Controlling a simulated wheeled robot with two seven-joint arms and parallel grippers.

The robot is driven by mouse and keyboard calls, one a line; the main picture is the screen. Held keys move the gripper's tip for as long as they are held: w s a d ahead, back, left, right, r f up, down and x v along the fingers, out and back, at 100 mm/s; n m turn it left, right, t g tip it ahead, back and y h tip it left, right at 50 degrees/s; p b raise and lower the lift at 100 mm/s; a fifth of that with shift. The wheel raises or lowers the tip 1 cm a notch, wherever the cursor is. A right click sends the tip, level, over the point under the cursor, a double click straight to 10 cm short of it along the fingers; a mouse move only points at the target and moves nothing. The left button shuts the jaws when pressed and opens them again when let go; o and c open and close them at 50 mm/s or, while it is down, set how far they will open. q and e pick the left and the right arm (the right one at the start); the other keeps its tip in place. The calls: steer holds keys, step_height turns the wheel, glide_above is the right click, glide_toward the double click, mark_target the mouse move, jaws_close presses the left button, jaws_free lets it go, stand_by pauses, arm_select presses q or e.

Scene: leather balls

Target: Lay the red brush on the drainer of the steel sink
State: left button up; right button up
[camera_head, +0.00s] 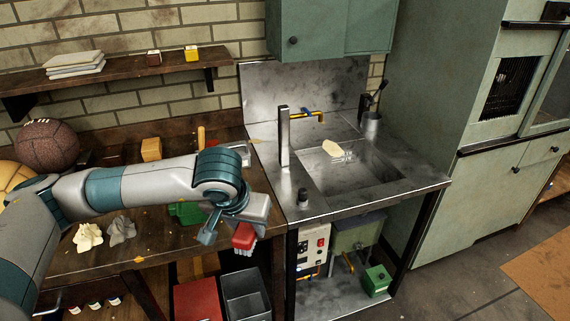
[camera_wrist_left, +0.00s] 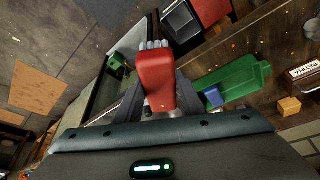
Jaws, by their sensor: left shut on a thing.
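My left gripper (camera_head: 226,235) is shut on the red brush (camera_head: 243,236) and holds it in the air at the front edge of the wooden bench, left of the sink. In the left wrist view the red brush (camera_wrist_left: 156,80) sits between the fingers, its grey bristles pointing away from the wrist. The steel sink (camera_head: 310,198) stands to the right of the gripper, with a basin at its right. A pale sponge-like block (camera_head: 334,149) is at the basin. The drainer cannot be told clearly from the rest of the steel top. My right gripper is not in view.
A steel cup (camera_head: 372,121) is at the back right. A green tray (camera_wrist_left: 235,82), crumpled cloths (camera_head: 121,229) and balls (camera_head: 47,146) are on the bench.

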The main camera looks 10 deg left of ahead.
arm_select(q)
steer(key=s+f, duration=0.3)
steer(key=f, duration=0.8)
steer(key=shift+s+f, duration=0.2)
steer(key=shift+f, duration=0.05)
